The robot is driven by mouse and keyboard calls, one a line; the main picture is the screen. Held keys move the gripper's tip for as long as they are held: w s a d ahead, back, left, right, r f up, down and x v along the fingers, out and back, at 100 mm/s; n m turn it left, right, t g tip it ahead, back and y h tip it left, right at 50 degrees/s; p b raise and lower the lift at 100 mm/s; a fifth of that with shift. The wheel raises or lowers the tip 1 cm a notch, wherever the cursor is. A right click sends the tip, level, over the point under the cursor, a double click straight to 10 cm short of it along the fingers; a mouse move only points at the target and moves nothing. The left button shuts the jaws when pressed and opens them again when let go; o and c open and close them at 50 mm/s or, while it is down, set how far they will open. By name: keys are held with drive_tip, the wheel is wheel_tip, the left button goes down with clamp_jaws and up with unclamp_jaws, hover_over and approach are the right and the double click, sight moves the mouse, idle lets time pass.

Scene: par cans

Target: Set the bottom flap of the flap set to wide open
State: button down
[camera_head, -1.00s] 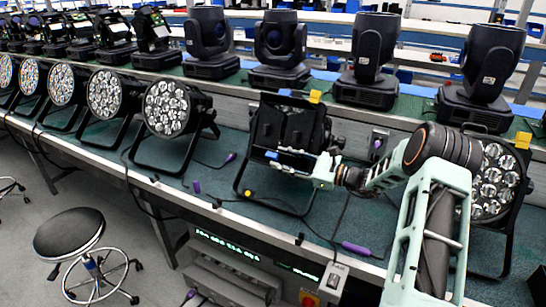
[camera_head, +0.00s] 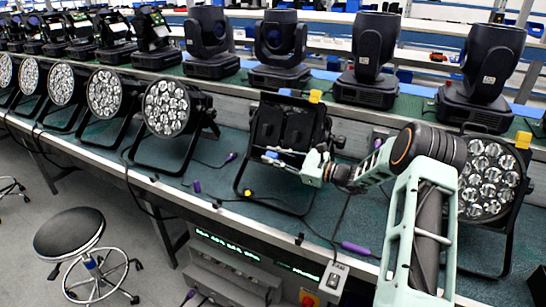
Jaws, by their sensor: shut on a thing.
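The flap set (camera_head: 290,122) is a dark square frame of flaps on the front of a par can, standing on the bench in the middle of the head view. My gripper (camera_head: 282,163) is at its lower edge and is shut on the bottom flap. The bottom flap is small here and mostly hidden by my gripper, so its exact angle cannot be told. A blue mark (camera_head: 271,155) shows beside the fingers. My arm reaches in from the lower right.
A par can with bare lenses (camera_head: 488,180) stands right, behind my arm. Another par can (camera_head: 168,108) stands left, with more beyond it. Moving-head lights (camera_head: 375,50) line the shelf behind. A purple connector (camera_head: 355,248) and cables lie on the bench (camera_head: 225,200). A stool (camera_head: 70,235) stands at lower left.

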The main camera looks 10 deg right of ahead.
drive_tip(key=shift+f, duration=0.1)
drive_tip(key=n+b, duration=0.1)
drive_tip(key=f+n+b, duration=0.1)
drive_tip(key=b, duration=0.1)
drive_tip(key=s+b, duration=0.1)
drive_tip(key=shift+a+f+n+b, duration=0.25)
drive_tip(key=shift+n+b, duration=0.1)
drive_tip(key=shift+n, duration=0.05)
drive_tip(key=f+n+b, duration=0.1)
drive_tip(key=n+b, duration=0.2)
drive_tip(key=b, duration=0.1)
drive_tip(key=f+n+b, duration=0.1)
drive_tip(key=n+b, duration=0.2)
drive_tip(key=b, duration=0.2)
drive_tip(key=f+n+b, duration=0.1)
drive_tip(key=n+b, duration=0.2)
drive_tip(key=b, duration=0.2)
drive_tip(key=shift+s+a+f, duration=0.25)
drive_tip(key=shift+s+f, duration=0.05)
drive_tip(key=shift+f, duration=0.1)
drive_tip(key=shift+n+b, duration=0.4)
drive_tip(key=c, duration=1.8)
unclamp_jaws()
drive_tip(key=shift+r, duration=0.1)
